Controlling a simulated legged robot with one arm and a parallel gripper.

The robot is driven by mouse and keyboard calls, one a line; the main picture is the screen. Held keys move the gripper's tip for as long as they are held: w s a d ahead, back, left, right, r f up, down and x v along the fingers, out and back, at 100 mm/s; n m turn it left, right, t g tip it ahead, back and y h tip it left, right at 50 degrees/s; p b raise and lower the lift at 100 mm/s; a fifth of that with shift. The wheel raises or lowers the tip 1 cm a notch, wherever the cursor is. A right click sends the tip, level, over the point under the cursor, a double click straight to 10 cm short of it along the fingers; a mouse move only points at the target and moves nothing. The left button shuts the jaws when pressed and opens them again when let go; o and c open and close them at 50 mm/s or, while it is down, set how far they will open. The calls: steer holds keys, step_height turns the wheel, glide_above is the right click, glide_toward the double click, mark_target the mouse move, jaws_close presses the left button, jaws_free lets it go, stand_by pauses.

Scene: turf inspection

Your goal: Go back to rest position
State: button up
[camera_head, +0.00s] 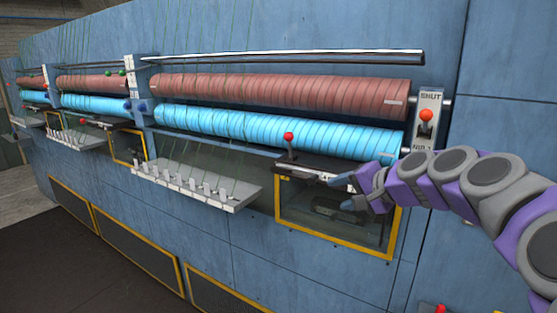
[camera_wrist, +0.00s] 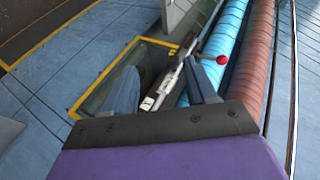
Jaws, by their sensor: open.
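My arm reaches in from the right in the head view, and my gripper (camera_head: 338,191) is in front of the yellow-framed window of the blue machine. Its two fingers are apart. In the wrist view the gripper (camera_wrist: 165,88) also shows open, with a dark lever panel and part of the yellow-framed window beyond the fingers. I see nothing held between them. The red-knobbed lever (camera_head: 289,138) stands on the dark panel just left of and above my gripper; its red knob also shows in the wrist view (camera_wrist: 222,60).
Red-brown rollers (camera_head: 280,90) and blue rollers (camera_head: 270,128) run along the machine wall. A plate with a red-knobbed switch (camera_head: 426,116) is above my forearm. A ledge with white bobbins (camera_head: 195,186) juts out left of the window. Dark floor (camera_head: 90,260) is open at the lower left.

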steer(key=s+a+f+n+g+h+b, duration=0.1)
steer(key=s+a+f+n+g+b, duration=0.2)
steer(key=s+a+f, duration=0.5)
steer(key=s+a+f+n+g+h+b, duration=0.1)
steer(key=s+a+f+n+g+b, duration=0.3)
steer(key=s+f, duration=0.7)
steer(key=s+d+f+g+h+b, duration=0.2)
steer(key=s+f, duration=0.6)
steer(key=s, duration=0.2)
steer(key=s+d+f+n+g+h+b, duration=0.1)
steer(key=s+d+f+g+h+b, duration=0.1)
steer(key=s+f, duration=0.7)
steer(key=s+d, duration=0.1)
steer(key=s, duration=0.1)
steer(key=shift+s+f+n+g+h+b, duration=0.15)
steer(key=shift+s+n+g+h+b, duration=0.15)
steer(key=shift+g+b, duration=0.1)
steer(key=shift+d, duration=0.1)
steer(key=shift+s+d, duration=0.35)
steer(key=shift+d, duration=0.1)
